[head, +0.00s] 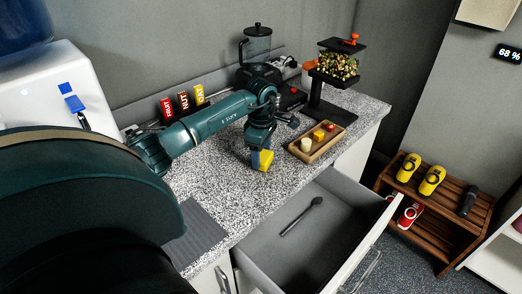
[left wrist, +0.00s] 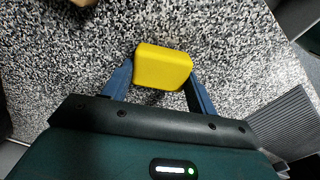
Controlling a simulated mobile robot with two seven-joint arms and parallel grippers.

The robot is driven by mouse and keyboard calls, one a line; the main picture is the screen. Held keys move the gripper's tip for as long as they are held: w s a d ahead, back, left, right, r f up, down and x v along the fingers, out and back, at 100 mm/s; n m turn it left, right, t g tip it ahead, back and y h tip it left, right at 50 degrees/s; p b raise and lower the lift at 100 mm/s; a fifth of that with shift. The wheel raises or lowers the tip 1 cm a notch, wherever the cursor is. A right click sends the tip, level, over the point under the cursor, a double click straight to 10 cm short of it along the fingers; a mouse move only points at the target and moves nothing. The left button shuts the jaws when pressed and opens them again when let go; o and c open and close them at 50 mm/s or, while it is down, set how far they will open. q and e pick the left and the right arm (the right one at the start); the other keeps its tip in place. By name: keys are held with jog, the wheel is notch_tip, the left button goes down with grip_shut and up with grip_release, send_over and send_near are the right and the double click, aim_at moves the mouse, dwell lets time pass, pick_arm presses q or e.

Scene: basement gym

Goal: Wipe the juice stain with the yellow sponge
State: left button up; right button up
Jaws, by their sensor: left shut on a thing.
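The yellow sponge (head: 263,160) is held at the tip of my left gripper (head: 260,156), over the speckled counter (head: 205,185) near its front edge. In the left wrist view the sponge (left wrist: 163,68) sits between the two blue fingers of my left gripper (left wrist: 160,85), which are shut on it. I cannot tell whether the sponge touches the counter. I see no juice stain in either view; the speckled pattern or my arm may hide it. My right gripper is in neither view.
An open drawer (head: 352,212) with a black spoon (head: 301,215) juts out below the counter. A wooden tray (head: 326,144) with small items stands right of the sponge. A blender (head: 257,55) and a black stand (head: 314,104) are behind. A grey ribbed mat (head: 195,236) lies front left.

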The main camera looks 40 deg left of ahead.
pick_arm(q)
notch_tip(320, 180, up, 2)
jog(key=shift+a+r, duration=0.1)
jog(key=shift+r, duration=0.1)
jog(key=shift+a+r+p, duration=0.3)
jog(key=shift+r+p, duration=0.35)
jog(key=shift+p, duration=0.1)
jog(key=shift+d+r+p, duration=0.1)
jog(key=shift+r+p, duration=0.4)
jog(key=shift+r, duration=1.45)
jog(key=shift+d+r, duration=0.1)
